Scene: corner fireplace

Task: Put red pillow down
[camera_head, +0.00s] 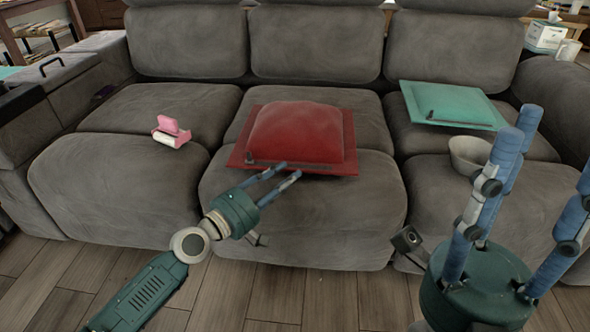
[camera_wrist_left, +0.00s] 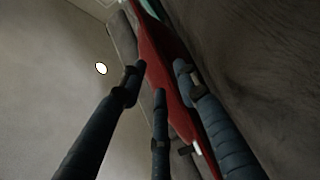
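The red pillow (camera_head: 295,134) lies flat on the middle seat of the grey sofa (camera_head: 300,230), reaching over its front cushion. My left gripper (camera_head: 283,171) is at the pillow's front edge, with its fingers apart. In the left wrist view, the pillow (camera_wrist_left: 168,62) runs between the fingers of the left gripper (camera_wrist_left: 158,72), with gaps visible; firm contact cannot be made out. My right gripper (camera_head: 552,145) is close to the camera at the right, its blue fingers spread, pointing up and empty.
A green pillow (camera_head: 452,104) lies on the right seat, with a grey bowl (camera_head: 468,154) in front of it. A pink and white object (camera_head: 171,131) rests on the left seat. A white box (camera_head: 545,36) and mug (camera_head: 568,50) stand at the back right.

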